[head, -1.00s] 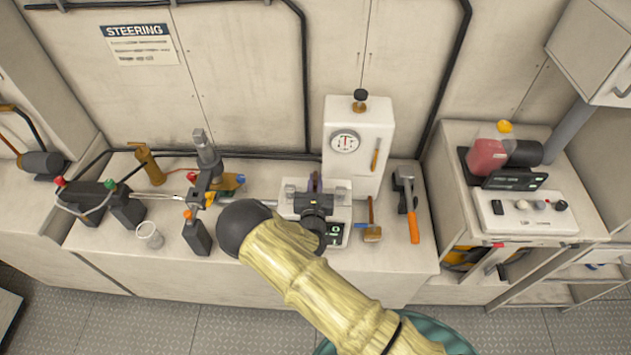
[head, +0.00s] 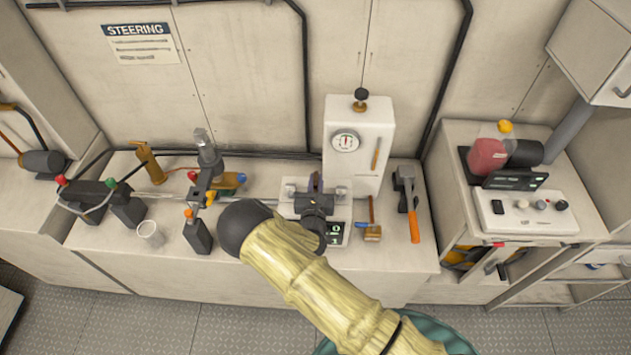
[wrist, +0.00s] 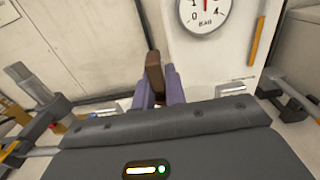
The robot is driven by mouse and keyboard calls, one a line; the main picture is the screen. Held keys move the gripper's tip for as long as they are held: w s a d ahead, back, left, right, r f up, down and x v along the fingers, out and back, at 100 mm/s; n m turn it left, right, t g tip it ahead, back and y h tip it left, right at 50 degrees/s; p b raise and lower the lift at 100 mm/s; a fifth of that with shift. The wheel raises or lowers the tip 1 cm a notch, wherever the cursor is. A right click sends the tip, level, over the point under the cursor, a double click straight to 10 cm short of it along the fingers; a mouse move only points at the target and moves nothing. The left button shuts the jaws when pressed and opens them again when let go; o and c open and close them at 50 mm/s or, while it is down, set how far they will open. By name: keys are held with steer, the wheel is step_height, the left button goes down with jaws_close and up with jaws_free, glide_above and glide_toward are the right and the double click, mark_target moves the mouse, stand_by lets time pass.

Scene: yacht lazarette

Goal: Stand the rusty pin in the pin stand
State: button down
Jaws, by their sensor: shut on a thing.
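My gripper (head: 316,186) is over the middle of the bench, in front of the white gauge cabinet. In the wrist view its two purple fingers (wrist: 158,84) are shut on the rusty pin (wrist: 154,66), a brown upright piece whose top stands above the fingertips. The pin's lower end is hidden behind the gripper body.
The gauge cabinet (head: 372,120) stands close behind my gripper. A wooden-handled brush (head: 372,232) and an orange-handled hammer (head: 414,225) lie to the right. A black post with an orange top (head: 197,235), a clear cup (head: 149,234) and a brass can (head: 148,162) stand left.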

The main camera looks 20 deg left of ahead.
mark_target(316, 190)
steer(key=shift+f+b, duration=1)
steer(key=shift+f, duration=0.6)
steer(key=c, duration=1.4)
jaws_free()
steer(key=shift+o, duration=0.2)
steer(key=shift+s, duration=0.15)
steer(key=shift+s+f, duration=0.1)
steer(key=shift+s, duration=0.05)
steer(key=b+v, duration=0.5)
steer(key=v, duration=1.2)
